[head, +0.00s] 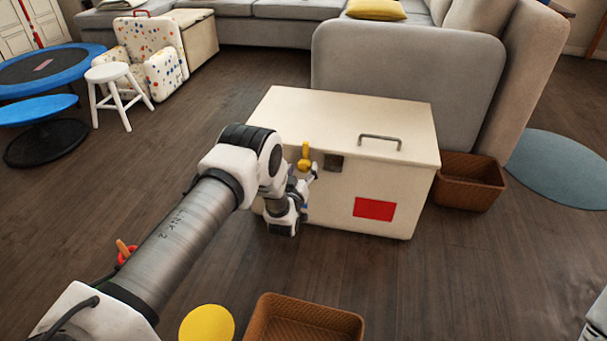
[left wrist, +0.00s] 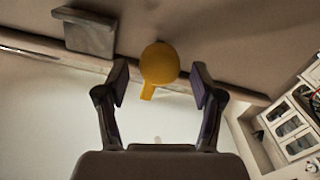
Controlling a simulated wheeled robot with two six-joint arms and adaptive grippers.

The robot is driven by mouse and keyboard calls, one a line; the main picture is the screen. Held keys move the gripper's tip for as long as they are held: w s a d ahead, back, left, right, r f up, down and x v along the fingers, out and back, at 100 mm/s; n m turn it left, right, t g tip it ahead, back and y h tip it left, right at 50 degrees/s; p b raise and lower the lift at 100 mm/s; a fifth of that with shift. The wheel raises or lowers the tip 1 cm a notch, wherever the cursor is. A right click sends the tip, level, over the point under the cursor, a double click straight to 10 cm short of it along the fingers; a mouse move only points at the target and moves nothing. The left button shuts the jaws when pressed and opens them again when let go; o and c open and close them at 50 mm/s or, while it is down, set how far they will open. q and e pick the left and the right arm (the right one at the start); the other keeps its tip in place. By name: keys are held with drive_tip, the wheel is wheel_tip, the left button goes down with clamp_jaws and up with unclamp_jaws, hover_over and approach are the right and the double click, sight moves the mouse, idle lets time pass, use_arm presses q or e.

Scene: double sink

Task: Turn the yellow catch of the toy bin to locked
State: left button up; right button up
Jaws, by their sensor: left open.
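The toy bin (head: 385,175) is a closed cream box with a lid and a grey handle, in the middle of the head view. The yellow catch (head: 304,153) is on its front near the left side, just below the lid edge; its tip points up in the head view. My left gripper (head: 306,174) is at the bin's front, close to the catch. In the left wrist view the catch's round yellow end (left wrist: 159,64) shows between the open fingertips (left wrist: 159,78), with space on both sides.
A dark square plate (head: 334,162) is right of the catch. A red patch (head: 374,209) is on the bin's front. One brown basket (head: 470,183) stands right of the bin, another (head: 305,322) in front. A grey sofa (head: 400,85) is behind. Wooden floor lies clear at right.

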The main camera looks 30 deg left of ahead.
use_arm(q)
drive_tip(key=shift+w+a+f, duration=0.15)
drive_tip(key=shift+w+f, duration=0.05)
drive_tip(key=shift+w, duration=0.5)
drive_tip(key=shift+w+a+r, duration=0.1)
drive_tip(key=shift+w+r, duration=0.05)
drive_tip(key=shift+w, duration=0.25)
clamp_jaws()
use_arm(e)
drive_tip(key=shift+f, duration=0.6)
